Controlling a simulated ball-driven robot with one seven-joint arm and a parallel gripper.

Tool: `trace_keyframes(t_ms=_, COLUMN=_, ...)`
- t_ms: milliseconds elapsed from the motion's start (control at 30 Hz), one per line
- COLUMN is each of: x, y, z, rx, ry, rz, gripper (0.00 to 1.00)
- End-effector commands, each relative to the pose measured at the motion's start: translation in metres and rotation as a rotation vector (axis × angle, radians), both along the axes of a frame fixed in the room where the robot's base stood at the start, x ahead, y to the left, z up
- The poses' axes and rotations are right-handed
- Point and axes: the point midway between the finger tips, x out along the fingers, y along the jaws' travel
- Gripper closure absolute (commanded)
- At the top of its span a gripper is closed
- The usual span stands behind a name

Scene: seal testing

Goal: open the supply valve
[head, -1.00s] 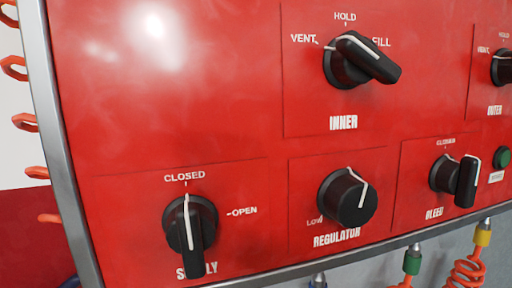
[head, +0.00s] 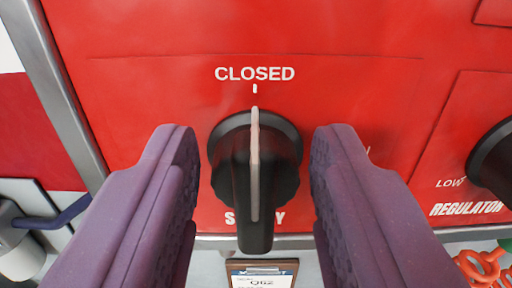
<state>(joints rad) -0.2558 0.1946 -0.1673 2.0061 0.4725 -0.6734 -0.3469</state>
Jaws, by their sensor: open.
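The supply valve (head: 238,180) is a black knob with a white line on its handle, on a red panel. In the head view its line points straight up at the "CLOSED" mark. The "SUPPLY" label below it is partly covered by the handle, and the "OPEN" label is mostly hidden behind the right finger. My gripper (head: 255,150) has two purple fingers, one on each side of the knob. The jaws are open, with a visible gap between each finger and the handle.
The regulator knob (head: 493,160) is at the right edge of the view. The panel's grey metal frame (head: 55,85) runs down the left. A clipboard (head: 262,276) shows below the knob, and an orange coiled hose (head: 482,268) is at lower right.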

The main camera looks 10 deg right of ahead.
Motion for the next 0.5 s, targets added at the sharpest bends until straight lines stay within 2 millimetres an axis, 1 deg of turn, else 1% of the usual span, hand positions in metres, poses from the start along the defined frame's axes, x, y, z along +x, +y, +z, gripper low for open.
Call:
trace_keyframes(t_ms=67, x=-0.0001, y=-0.0001, z=0.0000, rx=0.000, ry=0.000, rz=0.000, gripper=0.57)
trace_keyframes(t_ms=100, x=-0.0002, y=-0.0001, z=0.0000, rx=0.000, ry=0.000, rz=0.000, gripper=0.60)
trace_keyframes(t_ms=267, x=-0.0003, y=0.0001, z=0.0001, rx=0.000, ry=0.000, rz=0.000, gripper=0.96)
trace_keyframes(t_ms=300, x=-0.0003, y=0.0001, z=0.0001, rx=0.000, ry=0.000, rz=0.000, gripper=1.00)
trace_keyframes(t_ms=500, x=-0.0004, y=-0.0001, z=-0.0003, rx=0.007, ry=-0.001, rz=0.000, gripper=1.00)
